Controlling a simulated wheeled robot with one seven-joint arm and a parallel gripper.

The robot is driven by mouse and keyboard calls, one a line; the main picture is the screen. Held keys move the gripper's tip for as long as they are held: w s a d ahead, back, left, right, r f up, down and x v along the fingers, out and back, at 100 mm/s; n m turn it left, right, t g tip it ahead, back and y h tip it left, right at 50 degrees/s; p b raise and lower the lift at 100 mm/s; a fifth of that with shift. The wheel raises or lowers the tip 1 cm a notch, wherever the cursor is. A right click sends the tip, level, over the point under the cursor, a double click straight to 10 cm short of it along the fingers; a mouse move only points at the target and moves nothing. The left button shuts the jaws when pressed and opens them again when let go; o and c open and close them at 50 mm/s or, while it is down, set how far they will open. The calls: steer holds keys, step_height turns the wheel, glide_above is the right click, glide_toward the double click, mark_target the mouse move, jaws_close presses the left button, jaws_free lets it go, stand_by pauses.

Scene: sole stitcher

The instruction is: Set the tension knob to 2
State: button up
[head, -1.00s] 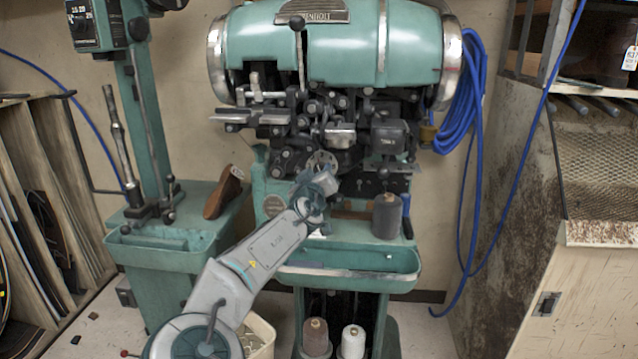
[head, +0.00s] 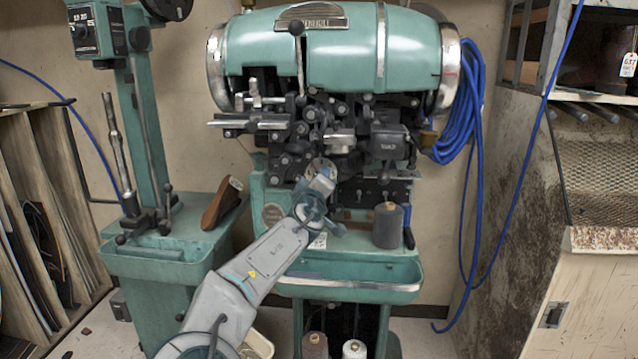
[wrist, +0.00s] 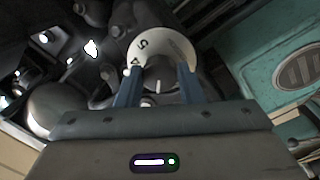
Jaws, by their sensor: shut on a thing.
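The tension knob (wrist: 160,78) is a dark round knob in front of a pale dial plate (wrist: 173,45) on the stitching machine. My gripper (wrist: 158,82) has its two blue-grey fingers closed on either side of the knob in the wrist view. A short white mark shows on the knob, pointing toward the bottom of the wrist view. In the head view, my gripper (head: 321,182) is at the dial plate (head: 318,167) and hides the knob.
The green machine (head: 345,50) has dark mechanisms around the dial. A grey thread spool (head: 388,226) stands right of my gripper, above a green tray (head: 350,290). A brown shoe form (head: 221,203) rests at left. Blue hose (head: 460,110) hangs at right.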

steer(key=shift+a, duration=0.1)
steer(key=o, duration=1)
steer(key=shift+s, duration=0.1)
steer(key=s+a, duration=0.1)
steer(key=s, duration=1.2)
steer(key=shift+s+f+b, duration=0.3)
steer(key=shift+s, duration=0.05)
